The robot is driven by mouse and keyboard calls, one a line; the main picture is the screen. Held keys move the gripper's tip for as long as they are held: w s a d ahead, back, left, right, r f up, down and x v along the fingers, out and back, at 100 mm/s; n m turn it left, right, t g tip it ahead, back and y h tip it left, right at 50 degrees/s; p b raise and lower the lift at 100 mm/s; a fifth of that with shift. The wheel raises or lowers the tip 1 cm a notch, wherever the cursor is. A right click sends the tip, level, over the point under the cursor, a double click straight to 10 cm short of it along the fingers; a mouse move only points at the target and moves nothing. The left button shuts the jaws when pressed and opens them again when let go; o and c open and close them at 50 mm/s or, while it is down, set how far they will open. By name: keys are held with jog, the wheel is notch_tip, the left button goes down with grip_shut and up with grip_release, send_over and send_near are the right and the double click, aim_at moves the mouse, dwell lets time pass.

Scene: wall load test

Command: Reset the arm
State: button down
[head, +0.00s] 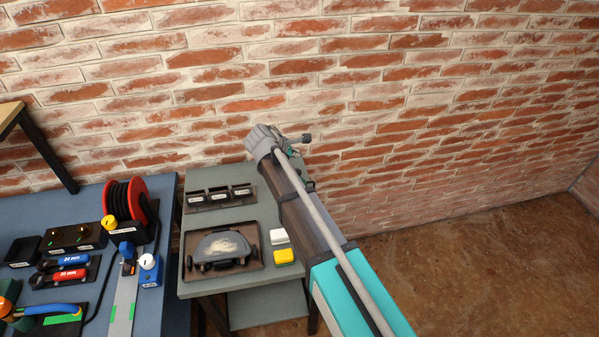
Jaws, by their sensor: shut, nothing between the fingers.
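My arm reaches from the lower right up over the grey side table toward the brick wall. My gripper (294,147) is at its far end, small and partly hidden behind my wrist. It is shut, with nothing seen in it. It appears to be above the back right of the grey table (225,215), in front of the brick wall (420,120). I cannot tell its exact distance from the wall.
The grey table holds a tray with a grey rounded tool (222,246), small dark bins (220,196), and white (278,237) and yellow (284,256) blocks. A blue bench (85,195) at left carries a red cable reel (127,198) and tools. Brown floor (480,270) at right is clear.

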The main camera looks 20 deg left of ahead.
jog(key=shift+d, duration=0.55)
jog(key=d+f+m+g, duration=0.25)
jog(key=d+m, duration=0.35)
jog(key=d, duration=0.9)
jog(key=s+d+f+m+g+y, duration=0.1)
jog(key=s+d+m+g, duration=0.1)
jog(key=s+d+m, duration=0.3)
jog(key=s+d+f+m+g+y, duration=0.1)
jog(key=s+d+m, duration=0.5)
jog(key=d, duration=0.8)
jog(key=s+d+f+m+g+y, duration=0.1)
jog(key=s+d+m+g, duration=0.2)
jog(key=d, duration=0.6)
jog(key=shift+s+d+m+y, duration=0.3)
jog(key=shift+s+d+m, duration=0.05)
jog(key=shift+s+m, duration=0.9)
jog(key=shift+a, duration=0.1)
